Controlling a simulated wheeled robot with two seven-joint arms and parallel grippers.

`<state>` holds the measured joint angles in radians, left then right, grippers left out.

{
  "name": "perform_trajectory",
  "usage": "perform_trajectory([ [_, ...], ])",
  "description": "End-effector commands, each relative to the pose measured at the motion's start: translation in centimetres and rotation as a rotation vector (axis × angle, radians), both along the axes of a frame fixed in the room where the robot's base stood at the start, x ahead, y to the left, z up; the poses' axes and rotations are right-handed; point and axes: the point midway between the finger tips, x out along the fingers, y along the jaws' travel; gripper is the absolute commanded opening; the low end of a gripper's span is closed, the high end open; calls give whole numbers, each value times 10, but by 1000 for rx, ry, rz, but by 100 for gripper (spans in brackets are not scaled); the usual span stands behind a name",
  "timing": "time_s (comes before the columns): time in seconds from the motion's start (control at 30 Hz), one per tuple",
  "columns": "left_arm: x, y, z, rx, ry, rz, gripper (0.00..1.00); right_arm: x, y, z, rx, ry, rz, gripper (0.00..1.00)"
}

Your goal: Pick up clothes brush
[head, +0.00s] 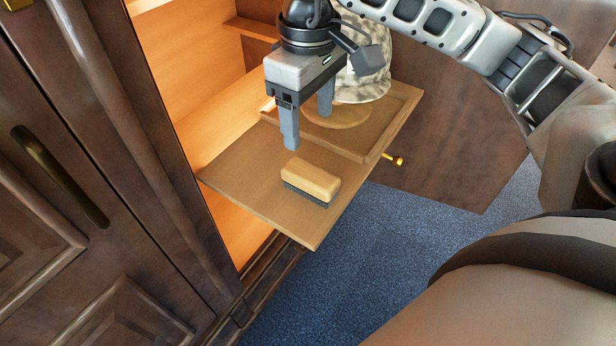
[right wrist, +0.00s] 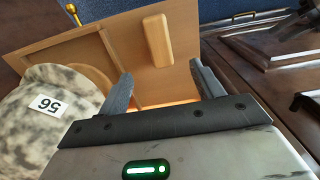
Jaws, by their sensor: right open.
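The clothes brush (head: 312,180) has a light wooden back and dark bristles. It lies bristles down on a pulled-out wooden shelf (head: 245,165), near its front edge. It also shows in the right wrist view (right wrist: 158,40), beyond the fingertips. My right gripper (head: 309,130) is open and empty above the shelf, a little behind the brush and apart from it. Its two fingers show in the right wrist view (right wrist: 160,85), pointing toward the shelf. My left gripper is not in view.
A mottled grey-white rounded object (head: 362,80), labelled 56 in the right wrist view, stands on the shelf behind my gripper. A dark wooden cabinet door (head: 70,190) stands at the left. A brass knob (head: 397,160) sticks out at the right. Blue carpet (head: 370,250) lies below.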

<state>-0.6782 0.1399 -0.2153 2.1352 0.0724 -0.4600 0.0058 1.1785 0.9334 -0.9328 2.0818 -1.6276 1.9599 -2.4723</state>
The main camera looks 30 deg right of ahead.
Motion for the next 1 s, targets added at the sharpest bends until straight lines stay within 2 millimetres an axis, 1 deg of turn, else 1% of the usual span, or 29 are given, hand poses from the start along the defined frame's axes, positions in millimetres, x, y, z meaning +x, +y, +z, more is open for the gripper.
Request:
perform_trajectory([
  [0.03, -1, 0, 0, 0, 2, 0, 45, -1, -1, -13, -1, 6, -2, 66],
  [0.1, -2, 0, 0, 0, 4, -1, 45, -2, 0, -28, 0, 6, 0, 66],
  [0.2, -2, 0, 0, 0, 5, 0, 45, -1, 0, -48, 1, 5, 0, 66],
  [0.3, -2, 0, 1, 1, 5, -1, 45, -1, 0, -63, 3, 3, -1, 66],
  [0.57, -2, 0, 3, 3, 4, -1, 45, -1, -1, -82, 3, 4, -1, 66],
  [0.7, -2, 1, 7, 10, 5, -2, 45, -2, -3, -102, 3, 7, -2, 66],
  [0.8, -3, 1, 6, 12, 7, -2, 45, -1, -3, -117, 4, 4, -1, 66],
  [0.9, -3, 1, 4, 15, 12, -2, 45, -1, -3, -125, 4, 3, -2, 66],
  [1.0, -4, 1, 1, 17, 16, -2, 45, -1, -3, -127, 4, 1, -1, 66],
])
